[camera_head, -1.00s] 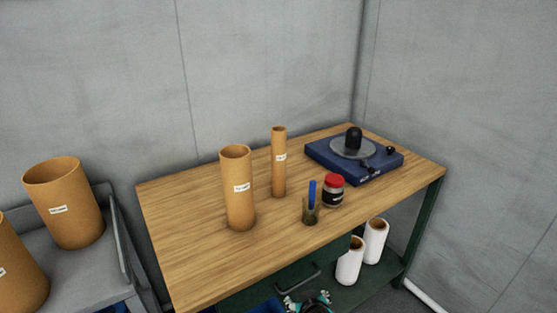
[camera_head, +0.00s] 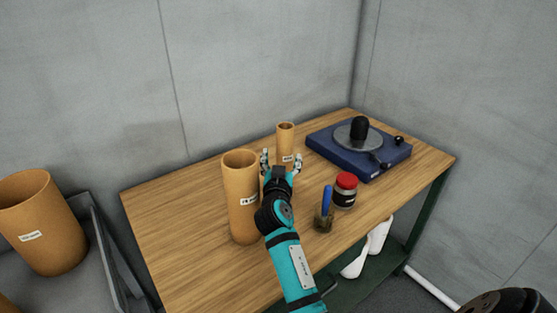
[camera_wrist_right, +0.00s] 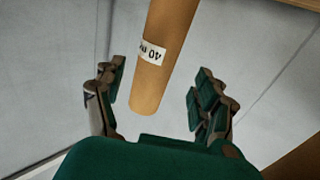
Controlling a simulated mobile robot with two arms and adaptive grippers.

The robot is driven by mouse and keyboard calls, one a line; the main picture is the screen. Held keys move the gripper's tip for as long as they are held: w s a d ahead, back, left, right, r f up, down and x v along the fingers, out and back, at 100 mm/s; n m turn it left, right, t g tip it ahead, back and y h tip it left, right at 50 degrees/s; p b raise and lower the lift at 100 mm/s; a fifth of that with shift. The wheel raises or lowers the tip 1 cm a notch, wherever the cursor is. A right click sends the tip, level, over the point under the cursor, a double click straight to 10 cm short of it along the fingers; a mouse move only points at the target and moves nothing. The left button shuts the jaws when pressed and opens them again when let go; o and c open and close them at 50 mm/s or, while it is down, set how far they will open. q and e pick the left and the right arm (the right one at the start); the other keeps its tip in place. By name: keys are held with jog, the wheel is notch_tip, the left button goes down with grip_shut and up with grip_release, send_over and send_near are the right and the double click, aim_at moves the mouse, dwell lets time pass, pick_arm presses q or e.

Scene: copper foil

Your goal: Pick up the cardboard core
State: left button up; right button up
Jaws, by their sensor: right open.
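A narrow brown cardboard core (camera_head: 285,134) with a white label stands upright on the wooden table, its lower part hidden behind my right gripper (camera_head: 281,163). In the right wrist view the core (camera_wrist_right: 165,50), its label partly reading "40", shows between the two spread finger sides of my right gripper (camera_wrist_right: 157,82). The gripper is open, and I see a gap on either side of the core. A wider cardboard core (camera_head: 240,190) stands just left of my right gripper and forearm. My left gripper is not in view.
The table (camera_head: 165,215) also holds a cup with a blue marker (camera_head: 326,200), a red-lidded jar (camera_head: 345,190) and a blue turntable device (camera_head: 345,155). Large cardboard tubes (camera_head: 45,215) stand in a grey cart at left. White rolls (camera_head: 355,263) lie tilted on the lower shelf. The table's left part is clear.

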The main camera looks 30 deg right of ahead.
aim_at(286, 148)
jog(key=shift+w+d+r+p, duration=0.35)
jog(key=shift+d+r+p, duration=0.1)
jog(key=shift+d+r, duration=0.1)
jog(key=shift+w+d+r+p, duration=0.35)
jog(key=shift+d+r+p, duration=0.05)
jog(key=shift+d, duration=0.15)
jog(key=shift+w+d+f, duration=0.15)
jog(key=shift+w+d, duration=0.15)
jog(key=shift+w, duration=0.3)
jog(key=shift+w+d+f, duration=0.15)
jog(key=shift+w+d, duration=0.15)
jog(key=shift+w, duration=0.25)
jog(key=shift+w+d+f, duration=0.1)
jog(key=shift+w+d, duration=0.05)
jog(key=shift+w, duration=0.1)
jog(key=shift+s, duration=0.1)
jog(key=c, duration=0.5)
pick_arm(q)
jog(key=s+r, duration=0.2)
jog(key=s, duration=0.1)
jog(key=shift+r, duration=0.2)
pick_arm(e)
grip_shut()
